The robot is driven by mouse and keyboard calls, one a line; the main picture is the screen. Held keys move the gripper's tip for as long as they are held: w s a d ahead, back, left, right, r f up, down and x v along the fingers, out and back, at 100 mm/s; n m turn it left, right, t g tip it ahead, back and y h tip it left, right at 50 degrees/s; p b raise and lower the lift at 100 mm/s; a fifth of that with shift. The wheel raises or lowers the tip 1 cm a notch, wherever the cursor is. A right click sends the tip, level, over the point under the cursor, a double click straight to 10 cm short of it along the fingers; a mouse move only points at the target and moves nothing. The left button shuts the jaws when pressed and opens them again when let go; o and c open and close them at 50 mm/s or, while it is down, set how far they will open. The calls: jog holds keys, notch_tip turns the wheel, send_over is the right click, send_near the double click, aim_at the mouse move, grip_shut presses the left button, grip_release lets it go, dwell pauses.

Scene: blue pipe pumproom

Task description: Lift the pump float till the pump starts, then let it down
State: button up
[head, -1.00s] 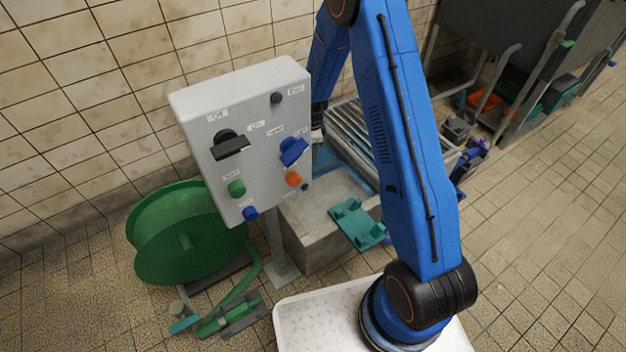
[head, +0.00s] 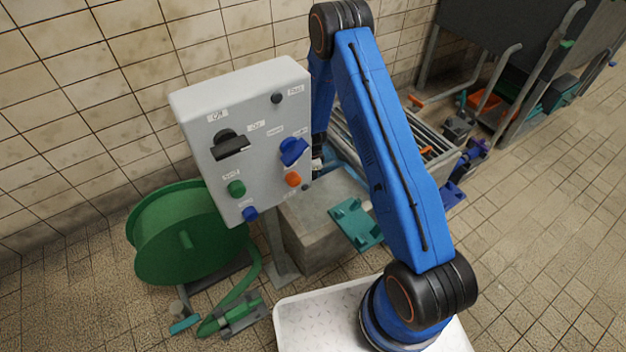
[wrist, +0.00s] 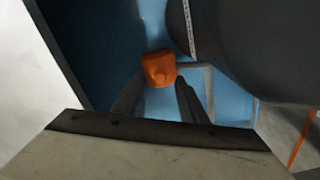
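An orange float (wrist: 157,68) shows in the wrist view, just beyond and between the fingertips of my gripper (wrist: 160,82). The two dark fingers stand apart. I see no clear contact between them and the float. A blue surface lies around and beyond the float. In the head view the end of my arm goes down behind the grey control box, so the fingers and the float are hidden there. The concrete sump (head: 318,225) stands behind and below the box.
The control box (head: 245,140) on its post carries switches and coloured buttons. A green hose reel (head: 180,235) stands at left. A teal bracket (head: 355,222) sits at the sump's edge. In the wrist view a large dark rounded body (wrist: 265,45) is close at right.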

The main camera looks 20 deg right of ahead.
jog(key=shift+f, duration=0.95)
grip_shut()
